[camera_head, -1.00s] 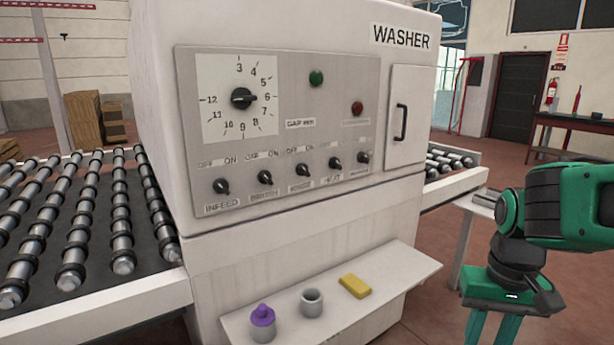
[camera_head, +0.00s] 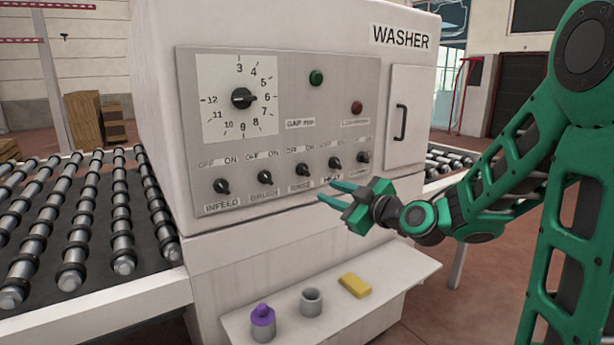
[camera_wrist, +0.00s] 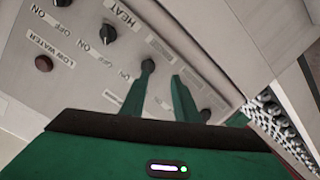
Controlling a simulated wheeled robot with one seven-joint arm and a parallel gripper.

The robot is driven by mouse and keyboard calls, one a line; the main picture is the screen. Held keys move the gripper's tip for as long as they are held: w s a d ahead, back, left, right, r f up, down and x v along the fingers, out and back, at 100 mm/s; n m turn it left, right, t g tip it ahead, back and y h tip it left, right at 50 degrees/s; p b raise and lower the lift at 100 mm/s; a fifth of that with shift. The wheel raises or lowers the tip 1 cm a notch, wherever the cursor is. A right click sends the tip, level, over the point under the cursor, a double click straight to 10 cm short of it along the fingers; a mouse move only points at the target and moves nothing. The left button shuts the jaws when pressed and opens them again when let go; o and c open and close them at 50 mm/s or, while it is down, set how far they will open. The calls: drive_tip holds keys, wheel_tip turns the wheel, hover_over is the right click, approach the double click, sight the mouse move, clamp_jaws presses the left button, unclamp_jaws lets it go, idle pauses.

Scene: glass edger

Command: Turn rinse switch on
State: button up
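The rinse switch (camera_head: 301,170) is a small black knob, third from the left in the lower row on the grey washer panel (camera_head: 330,70), with OFF and ON above it. Which way it points is unclear. My gripper (camera_head: 327,191) is in front of the panel, to the lower right of this knob, with its green fingers apart and nothing between them. In the wrist view, the rinse knob (camera_wrist: 148,66) appears by the tip of the left finger of my gripper (camera_wrist: 162,74); contact cannot be told.
The heat knob (camera_head: 335,164) and brush knob (camera_head: 265,176) flank the rinse knob. A shelf (camera_head: 405,283) below holds a purple-topped container (camera_head: 262,320), a grey cup (camera_head: 311,302) and a yellow block (camera_head: 354,285). A roller conveyor (camera_head: 80,235) runs at left.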

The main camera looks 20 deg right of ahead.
sight(305, 171)
drive_tip(key=shift+t, duration=0.7)
drive_tip(key=x, duration=0.4)
drive_tip(key=r+x, duration=0.1)
drive_tip(key=x, duration=0.6)
drive_tip(key=shift+w+d+r, duration=0.15)
drive_tip(key=shift+w+r, duration=0.3)
clamp_jaws()
